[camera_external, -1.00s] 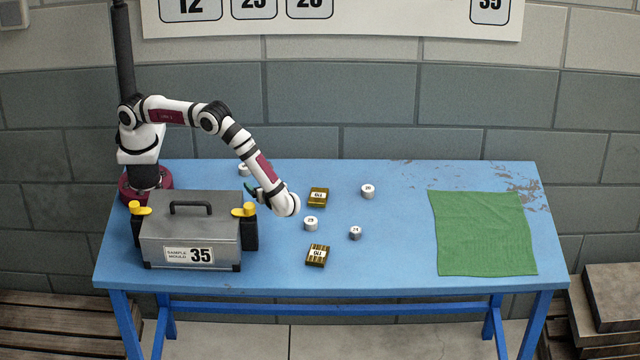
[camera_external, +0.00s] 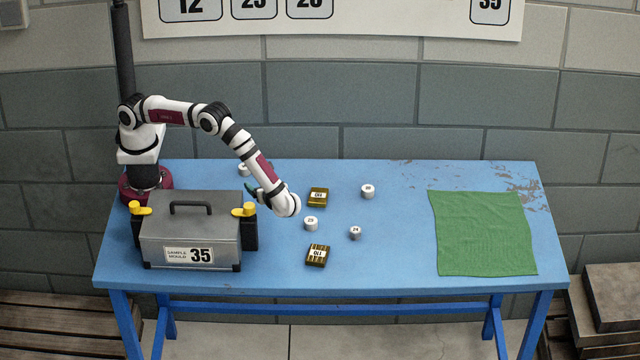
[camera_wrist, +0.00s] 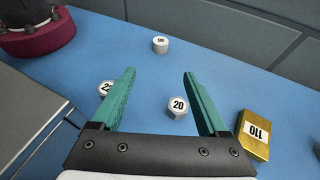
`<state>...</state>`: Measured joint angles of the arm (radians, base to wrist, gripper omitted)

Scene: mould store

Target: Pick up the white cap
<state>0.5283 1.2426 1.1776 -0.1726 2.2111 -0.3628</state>
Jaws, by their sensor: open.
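Several small white caps with number labels stand on the blue table; which one is meant I cannot tell. In the external view, one white cap (camera_external: 311,223) is right of my wrist, a second (camera_external: 355,232) farther right, a third (camera_external: 368,191) behind, and another (camera_external: 243,169) partly hidden by my arm. In the wrist view, a cap marked 20 (camera_wrist: 178,106) shows between my teal fingers, nearer the right one. Another cap (camera_wrist: 106,88) is at the left finger, and one (camera_wrist: 160,44) stands farther off. My gripper (camera_wrist: 158,73) is open and empty; the external view mostly hides it.
A gold block marked 110 (camera_wrist: 255,135) is right of my fingers. The external view shows two gold blocks, one behind (camera_external: 318,197) and one in front (camera_external: 317,255). A grey mould case (camera_external: 170,228) stands at left.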

